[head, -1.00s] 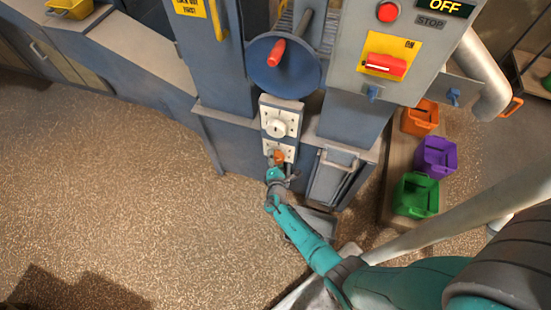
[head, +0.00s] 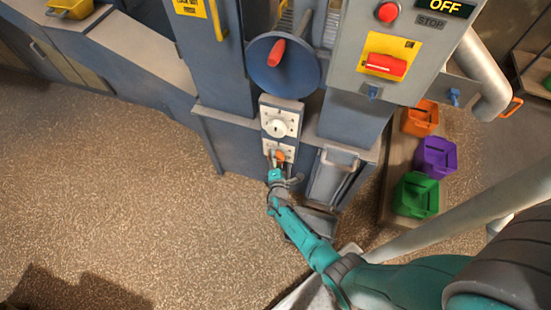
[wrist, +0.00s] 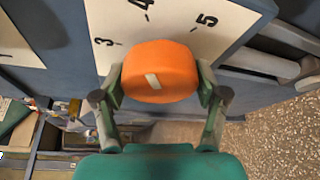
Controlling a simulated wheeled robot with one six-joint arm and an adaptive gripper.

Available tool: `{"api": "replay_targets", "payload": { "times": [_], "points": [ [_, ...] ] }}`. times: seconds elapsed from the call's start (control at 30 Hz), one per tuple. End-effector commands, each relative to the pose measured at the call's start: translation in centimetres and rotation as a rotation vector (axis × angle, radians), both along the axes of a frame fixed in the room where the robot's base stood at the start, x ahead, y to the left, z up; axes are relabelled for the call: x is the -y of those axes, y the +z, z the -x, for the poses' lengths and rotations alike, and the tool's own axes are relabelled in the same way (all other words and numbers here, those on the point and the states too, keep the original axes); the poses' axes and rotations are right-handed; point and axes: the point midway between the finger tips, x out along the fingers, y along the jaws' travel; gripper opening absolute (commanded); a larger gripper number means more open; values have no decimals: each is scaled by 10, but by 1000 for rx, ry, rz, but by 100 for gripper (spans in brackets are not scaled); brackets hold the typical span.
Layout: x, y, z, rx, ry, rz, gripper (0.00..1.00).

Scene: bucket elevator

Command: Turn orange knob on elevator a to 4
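The orange knob (wrist: 160,72) sits on a white dial plate (wrist: 228,18) marked 3, 4 and 5 in the wrist view. A short pale mark on its face slants toward the upper left. My gripper (wrist: 160,84) has one finger on each side of the knob, and both pads appear to touch it. In the head view the knob (head: 280,155) is small, at the lower part of the white panel (head: 281,118) on the blue elevator. My gripper (head: 284,163) reaches it from below. Fine contact is too small to tell there.
A larger white dial (head: 278,127) is just above the knob. A blue disc with a red handle (head: 277,52) is higher up. A grey handled bin (head: 333,178) stands close to the right of my gripper. Orange, purple and green (head: 416,194) buckets are further right. Open floor lies left.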

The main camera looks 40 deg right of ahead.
Motion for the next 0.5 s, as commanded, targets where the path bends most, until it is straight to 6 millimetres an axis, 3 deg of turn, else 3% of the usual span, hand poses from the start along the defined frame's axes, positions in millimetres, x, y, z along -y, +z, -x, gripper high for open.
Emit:
{"api": "replay_targets", "payload": {
  "times": [0.03,0.1,0.5],
  "points": [
    [1,0,1,0,-2,0,86],
    [1,0,1,-1,-1,0,96],
    [-3,0,3,-2,1,0,96]
  ]
}}
